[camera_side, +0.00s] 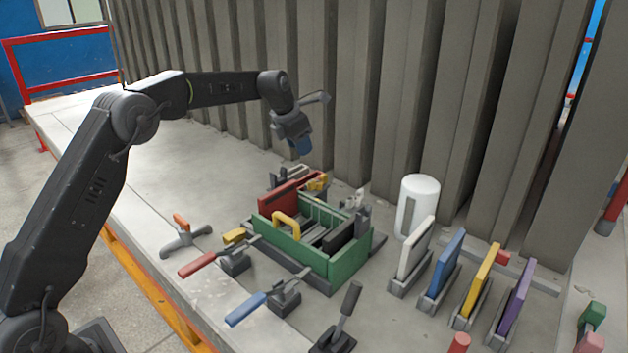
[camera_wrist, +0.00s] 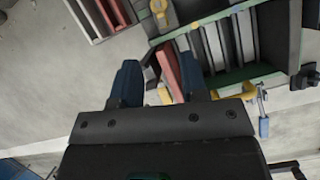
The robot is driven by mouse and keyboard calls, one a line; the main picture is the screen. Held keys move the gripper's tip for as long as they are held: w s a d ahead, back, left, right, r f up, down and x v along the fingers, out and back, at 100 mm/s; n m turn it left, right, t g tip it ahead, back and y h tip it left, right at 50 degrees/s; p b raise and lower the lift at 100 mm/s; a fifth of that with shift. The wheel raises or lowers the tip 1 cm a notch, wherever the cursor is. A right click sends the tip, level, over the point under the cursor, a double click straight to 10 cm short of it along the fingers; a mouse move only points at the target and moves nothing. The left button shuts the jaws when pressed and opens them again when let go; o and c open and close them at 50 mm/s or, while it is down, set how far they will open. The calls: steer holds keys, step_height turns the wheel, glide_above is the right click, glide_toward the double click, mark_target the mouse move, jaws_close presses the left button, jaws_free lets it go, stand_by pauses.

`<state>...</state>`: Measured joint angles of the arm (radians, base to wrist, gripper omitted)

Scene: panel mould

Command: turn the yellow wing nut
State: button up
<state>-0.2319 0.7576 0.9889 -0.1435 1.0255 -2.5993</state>
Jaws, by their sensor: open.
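A yellow part (camera_side: 317,182) sits at the back corner of the green mould (camera_side: 345,262) in the side view; it is too small for me to make out wings. My gripper (camera_side: 301,146) hangs above and behind that corner, apart from it. In the wrist view the two dark blue fingers of my gripper (camera_wrist: 160,82) are spread with nothing held. I cannot tell which of these is the wing nut.
A red panel (camera_side: 284,200) stands at the mould's left side, with a yellow handle (camera_side: 287,224) nearby. Clamps with red (camera_side: 197,264) and blue (camera_side: 246,309) handles stand in front. A white cylinder (camera_side: 417,207) and several upright coloured panels are to the right. Corrugated wall (camera_side: 345,90) rises behind.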

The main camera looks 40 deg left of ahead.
mark_target(313, 179)
steer(key=w+f, duration=0.1)
steer(key=f, duration=0.3)
steer(key=w+f+n, duration=0.1)
steer(key=w+f, duration=0.1)
steer(key=f, duration=0.2)
steer(key=w+f+n, duration=0.1)
steer(key=w+f, duration=0.1)
steer(key=f, duration=0.2)
steer(key=shift+w+d+f, duration=0.15)
steer(key=shift+d+f, duration=0.1)
steer(key=shift+f, duration=0.15)
steer(key=c, duration=0.7)
steer(key=shift+o, duration=0.2)
steer(key=shift+m, duration=0.4)
steer(key=shift+a+m+h, duration=0.1)
steer(key=shift+m+h, duration=0.2)
steer(key=shift+m, duration=0.1)
